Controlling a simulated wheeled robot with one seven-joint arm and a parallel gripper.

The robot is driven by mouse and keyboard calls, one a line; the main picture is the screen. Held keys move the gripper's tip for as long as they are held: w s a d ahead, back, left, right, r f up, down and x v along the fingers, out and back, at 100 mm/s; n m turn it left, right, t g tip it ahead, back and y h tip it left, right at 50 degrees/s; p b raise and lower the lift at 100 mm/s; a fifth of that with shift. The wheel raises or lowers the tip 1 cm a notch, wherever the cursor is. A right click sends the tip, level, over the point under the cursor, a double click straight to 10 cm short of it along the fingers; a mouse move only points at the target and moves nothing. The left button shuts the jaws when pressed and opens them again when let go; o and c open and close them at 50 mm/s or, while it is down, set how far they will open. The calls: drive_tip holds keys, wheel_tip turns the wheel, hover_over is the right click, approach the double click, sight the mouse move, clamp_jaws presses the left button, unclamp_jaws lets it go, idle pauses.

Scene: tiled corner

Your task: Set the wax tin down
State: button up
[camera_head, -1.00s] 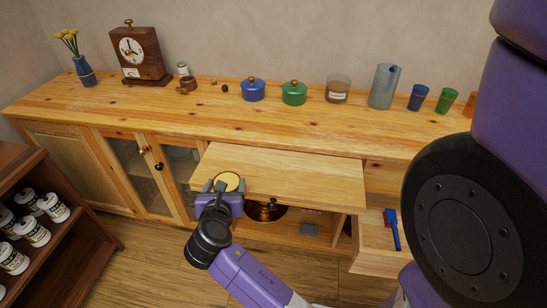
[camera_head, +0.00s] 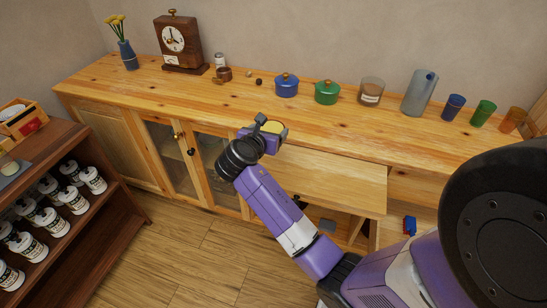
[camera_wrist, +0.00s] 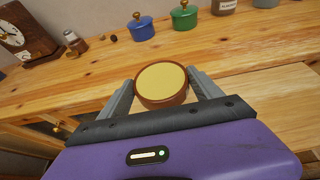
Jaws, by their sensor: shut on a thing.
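The wax tin (camera_wrist: 161,82) is a round, copper-brown tin with a pale yellow top. In the wrist view my gripper (camera_wrist: 162,92) is shut on it, one finger on each side. In the head view the tin (camera_head: 274,127) shows at the end of my gripper (camera_head: 268,130), near the front edge of the wooden sideboard top (camera_head: 230,99). The tin looks upright. I cannot tell whether its underside touches the wood.
A flap (camera_head: 335,180) sticks out below. The top's front strip is clear.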

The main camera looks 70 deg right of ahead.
sight(270, 163)
wheel_tip(270, 163, down, 11)
drive_tip(key=shift+f+b, duration=0.15)
drive_tip(key=shift+b, duration=0.25)
drive_tip(key=shift+f, duration=0.15)
drive_tip(key=o, duration=1.5)
